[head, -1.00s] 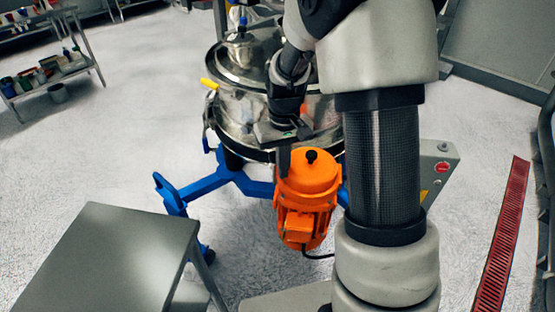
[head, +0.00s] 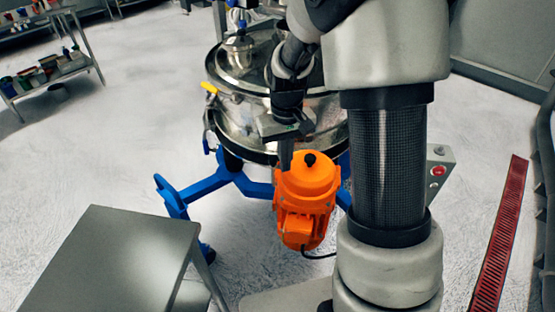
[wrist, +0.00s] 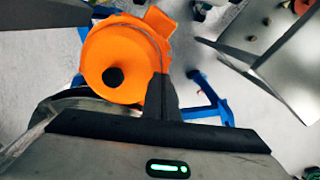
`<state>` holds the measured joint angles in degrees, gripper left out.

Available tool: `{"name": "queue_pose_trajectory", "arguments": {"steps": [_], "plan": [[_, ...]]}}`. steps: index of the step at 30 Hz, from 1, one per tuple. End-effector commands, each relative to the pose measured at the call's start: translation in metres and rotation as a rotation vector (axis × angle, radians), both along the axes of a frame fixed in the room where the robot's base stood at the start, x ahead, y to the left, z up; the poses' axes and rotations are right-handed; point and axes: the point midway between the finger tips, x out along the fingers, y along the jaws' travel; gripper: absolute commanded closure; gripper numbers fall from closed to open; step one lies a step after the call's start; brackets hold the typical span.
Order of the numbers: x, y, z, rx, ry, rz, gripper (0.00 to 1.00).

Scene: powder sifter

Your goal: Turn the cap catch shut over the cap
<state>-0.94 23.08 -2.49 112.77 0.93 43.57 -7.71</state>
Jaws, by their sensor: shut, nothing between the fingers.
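The powder sifter (head: 240,122) is a round steel drum on blue legs. An orange motor (head: 305,205) hangs at its front, with a black knob (head: 310,159) on its rounded orange top; both knob (wrist: 113,77) and motor (wrist: 125,55) show in the wrist view. My gripper (head: 285,166) points down, shut and empty, just left of the knob in the head view. In the wrist view its fingers (wrist: 165,88) overlap the motor's edge, apart from the knob. Contact with the motor cannot be told. I cannot pick out the cap catch for certain; my arm hides part of the lid.
A yellow handle (head: 209,87) sticks out at the drum's left rim. A grey table (head: 115,262) stands at front left. A control box with a red button (head: 438,170) is partly behind my arm.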

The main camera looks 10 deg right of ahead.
Motion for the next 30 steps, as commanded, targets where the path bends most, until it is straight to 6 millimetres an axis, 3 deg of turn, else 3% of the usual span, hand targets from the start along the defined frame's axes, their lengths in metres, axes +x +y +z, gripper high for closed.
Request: {"name": "queue_pose_trajectory", "arguments": {"steps": [18,30], "plan": [[-0.003,0.005,0.037,0.005,0.009,0.005,1.0],[-0.003,0.005,0.037,0.006,0.011,0.005,1.0]]}}
